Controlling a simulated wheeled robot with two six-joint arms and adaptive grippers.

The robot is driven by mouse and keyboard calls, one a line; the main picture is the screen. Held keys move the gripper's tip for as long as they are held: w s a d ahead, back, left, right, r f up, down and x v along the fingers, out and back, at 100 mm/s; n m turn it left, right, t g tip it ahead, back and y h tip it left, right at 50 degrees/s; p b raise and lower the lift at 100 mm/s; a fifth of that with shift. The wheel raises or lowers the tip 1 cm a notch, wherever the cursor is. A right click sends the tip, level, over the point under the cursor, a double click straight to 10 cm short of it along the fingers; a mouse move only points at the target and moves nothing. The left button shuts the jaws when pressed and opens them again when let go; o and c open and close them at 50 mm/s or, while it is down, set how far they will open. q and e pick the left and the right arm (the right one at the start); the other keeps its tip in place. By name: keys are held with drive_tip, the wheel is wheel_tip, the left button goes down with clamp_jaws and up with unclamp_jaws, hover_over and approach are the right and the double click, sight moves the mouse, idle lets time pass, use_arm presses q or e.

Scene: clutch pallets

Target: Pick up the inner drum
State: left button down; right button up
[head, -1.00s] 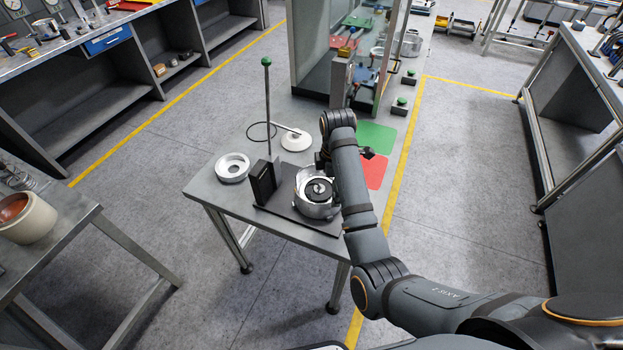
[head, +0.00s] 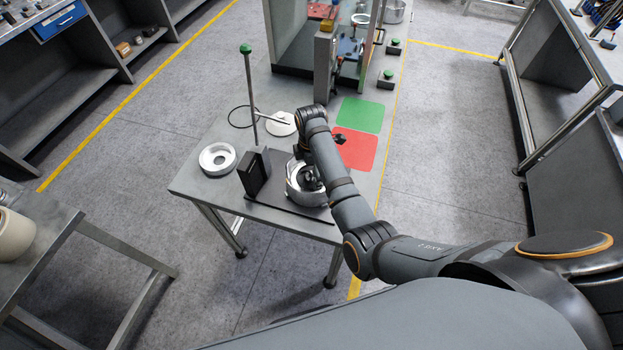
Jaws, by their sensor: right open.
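A round silver clutch housing (head: 293,192) sits on a black base plate (head: 285,207) near the front edge of the grey table. The inner drum lies inside this housing, but my gripper hides most of it now. My right gripper (head: 312,184) is open and reaches down over the housing's mouth from above. I cannot tell whether its fingers touch the drum. My left gripper is not in view.
A separate silver ring (head: 217,158) lies left of a black upright block (head: 254,174). A thin post with a green knob (head: 246,49) stands behind the block. Green (head: 360,115) and red (head: 354,148) mats lie to the right. A glass-sided press (head: 300,40) stands at the back.

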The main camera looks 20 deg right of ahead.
drive_tip(key=shift+w+f, duration=0.1)
drive_tip(key=shift+f, duration=1.25)
drive_tip(key=c, duration=1.2)
drive_tip(key=shift+c, duration=1.2)
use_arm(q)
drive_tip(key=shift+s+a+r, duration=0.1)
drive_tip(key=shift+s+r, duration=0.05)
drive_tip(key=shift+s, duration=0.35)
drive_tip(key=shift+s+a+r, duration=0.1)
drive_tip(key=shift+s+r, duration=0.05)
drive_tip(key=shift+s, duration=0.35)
use_arm(e)
drive_tip(key=shift+r, duration=0.15)
drive_tip(key=shift+c, duration=0.9)
drive_tip(key=shift+r, duration=0.15)
